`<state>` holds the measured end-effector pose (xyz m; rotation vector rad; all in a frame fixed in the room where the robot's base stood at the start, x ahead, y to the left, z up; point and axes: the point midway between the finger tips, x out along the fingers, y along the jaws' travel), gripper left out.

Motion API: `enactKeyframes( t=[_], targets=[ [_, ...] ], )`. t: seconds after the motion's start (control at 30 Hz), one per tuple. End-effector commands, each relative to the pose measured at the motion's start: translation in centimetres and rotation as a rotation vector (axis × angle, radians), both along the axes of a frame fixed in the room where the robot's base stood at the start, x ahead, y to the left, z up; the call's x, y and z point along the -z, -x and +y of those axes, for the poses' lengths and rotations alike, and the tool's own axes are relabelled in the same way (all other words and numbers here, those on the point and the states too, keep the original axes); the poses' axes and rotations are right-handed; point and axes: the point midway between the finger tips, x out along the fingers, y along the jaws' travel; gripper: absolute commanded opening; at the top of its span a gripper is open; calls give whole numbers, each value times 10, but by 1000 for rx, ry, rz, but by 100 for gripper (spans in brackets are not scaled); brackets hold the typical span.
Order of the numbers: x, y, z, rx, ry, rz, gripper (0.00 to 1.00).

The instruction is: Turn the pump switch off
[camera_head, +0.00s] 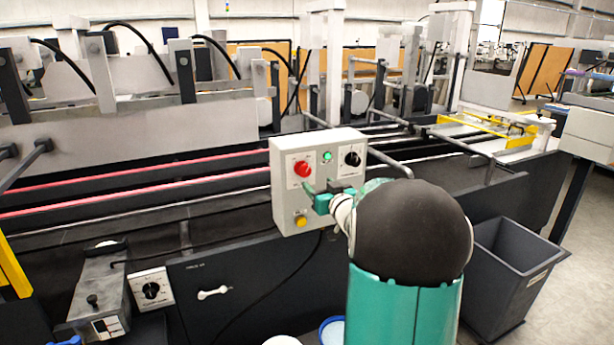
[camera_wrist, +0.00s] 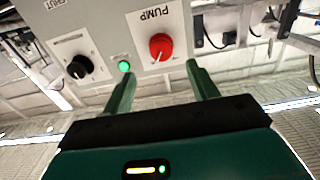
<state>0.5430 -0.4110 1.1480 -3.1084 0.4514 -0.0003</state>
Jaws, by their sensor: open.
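The pump switch is a red rotary knob (camera_head: 302,169) at the upper left of a light grey control box (camera_head: 290,240). In the wrist view, which is upside down, the red knob (camera_wrist: 160,47) sits on a white plate labelled PUMP. My gripper (camera_head: 320,189) is in front of the box, just below and right of the knob in the head view. In the wrist view my gripper (camera_wrist: 161,72) is open, with its green fingers apart and the knob seen between and beyond the tips. Contact with the knob does not show.
A green lamp (camera_head: 327,156) and a black knob (camera_head: 352,158) are right of the red knob. A yellow button (camera_head: 300,220) is lower on the box. Machine rails run behind it. A grey bin (camera_head: 515,265) stands at right. Another black dial (camera_head: 151,290) is lower left.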

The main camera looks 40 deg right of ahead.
Motion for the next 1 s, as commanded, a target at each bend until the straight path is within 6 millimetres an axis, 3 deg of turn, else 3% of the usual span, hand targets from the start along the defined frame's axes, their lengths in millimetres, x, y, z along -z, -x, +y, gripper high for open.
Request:
enactKeyframes(
  t=[0.2, 0.4, 0.8, 1.0],
  targets=[
    [0, -44, -11, -4, 0, 0, 59],
    [0, -72, -18, -4, 1, 0, 59],
    [0, -81, -21, -2, 0, 0, 59],
    [0, -80, -21, -3, 0, 0, 19]
  ],
)
